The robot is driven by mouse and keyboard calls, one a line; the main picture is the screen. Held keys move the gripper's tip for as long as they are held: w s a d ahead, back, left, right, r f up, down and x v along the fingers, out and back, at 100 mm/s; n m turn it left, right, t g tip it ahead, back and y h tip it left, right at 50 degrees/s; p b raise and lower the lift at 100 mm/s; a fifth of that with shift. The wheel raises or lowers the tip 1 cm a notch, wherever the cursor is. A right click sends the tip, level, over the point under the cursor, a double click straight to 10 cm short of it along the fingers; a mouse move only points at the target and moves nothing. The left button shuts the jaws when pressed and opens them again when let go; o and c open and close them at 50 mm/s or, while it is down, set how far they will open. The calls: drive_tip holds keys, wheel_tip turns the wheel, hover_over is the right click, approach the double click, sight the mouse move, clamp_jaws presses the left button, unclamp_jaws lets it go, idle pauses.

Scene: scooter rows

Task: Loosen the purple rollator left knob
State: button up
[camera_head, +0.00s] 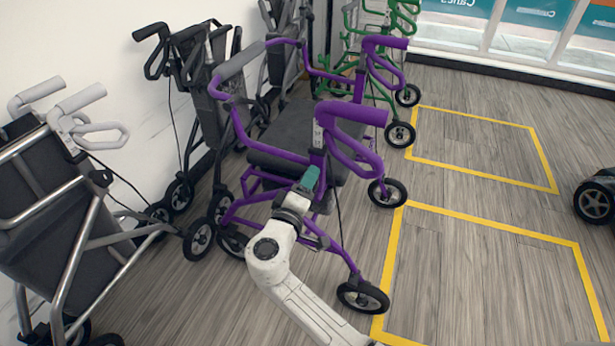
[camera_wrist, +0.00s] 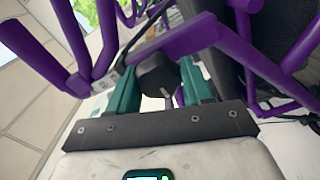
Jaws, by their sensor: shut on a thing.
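The purple rollator (camera_head: 300,140) stands in the middle of the head view, with a dark seat and purple handles. My gripper (camera_head: 311,177) reaches up to its near upright, just below the near purple handle. In the wrist view, the teal fingers of my gripper (camera_wrist: 160,85) are on either side of a dark knob (camera_wrist: 158,76) on the purple frame, and they are shut on it. In the head view the knob is hidden behind my gripper.
A grey rollator (camera_head: 60,200) stands at the left, a black one (camera_head: 195,90) behind it by the wall, and a green one (camera_head: 395,60) at the back. Yellow floor outlines (camera_head: 490,226) lie to the right on mostly clear floor. A black wheel (camera_head: 593,203) shows at the right edge.

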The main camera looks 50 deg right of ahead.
drive_tip(key=n+p, duration=0.1)
drive_tip(key=n, duration=0.1)
drive_tip(key=n+p, duration=0.1)
drive_tip(key=shift+w+a+r+n+p, duration=0.15)
drive_tip(key=shift+r+n+p, duration=0.15)
drive_tip(key=shift+r+n, duration=0.1)
drive_tip(key=n+p, duration=0.2)
drive_tip(key=n, duration=0.1)
drive_tip(key=shift+f+n+p, duration=0.15)
drive_tip(key=shift+n+p, duration=0.15)
drive_tip(key=n+p, duration=0.3)
drive_tip(key=n, duration=0.1)
drive_tip(key=shift+f, duration=0.1)
drive_tip(key=shift+f+n+p, duration=0.15)
drive_tip(key=shift+n+p, duration=0.55)
drive_tip(key=shift+n, duration=0.6)
drive_tip(key=shift+f, duration=0.1)
drive_tip(key=o, duration=0.8)
drive_tip(key=shift+o, duration=1)
